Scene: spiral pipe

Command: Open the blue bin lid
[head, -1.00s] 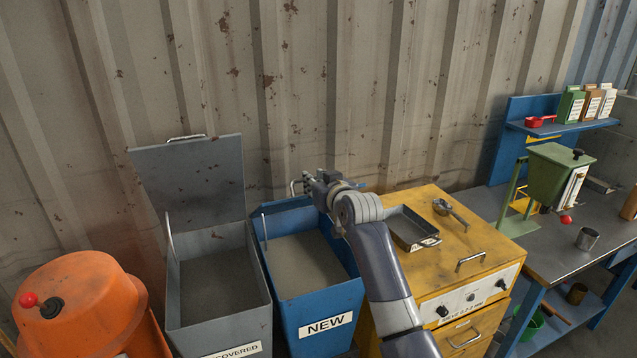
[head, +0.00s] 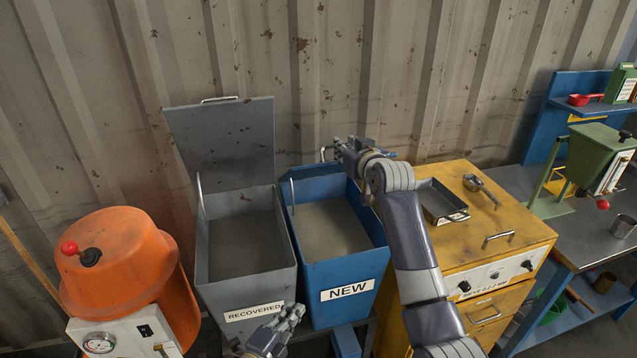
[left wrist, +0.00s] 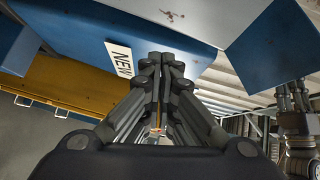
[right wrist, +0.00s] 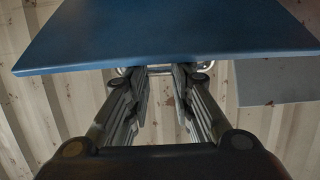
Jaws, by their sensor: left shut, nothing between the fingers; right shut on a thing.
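The blue bin (head: 345,275) has a white "NEW" label and grey powder inside. Its blue lid (head: 320,182) is raised at the back, and the inside shows. My right gripper (head: 340,148) is at the lid's top edge, shut on the metal lid handle (right wrist: 150,69). The lid's blue face (right wrist: 165,35) fills the top of the right wrist view, with the handle between the fingers. My left gripper (head: 297,312) is shut and empty, low in front of the grey and blue bins. The left wrist view shows its closed fingers (left wrist: 163,62) near the "NEW" label (left wrist: 119,58).
A grey "RECOVERED" bin (head: 245,290) with an upright open lid (head: 225,145) stands left of the blue bin. An orange machine (head: 125,260) is further left. A yellow cabinet (head: 500,250) with a tray (head: 440,203) stands close on the right. A corrugated wall is behind.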

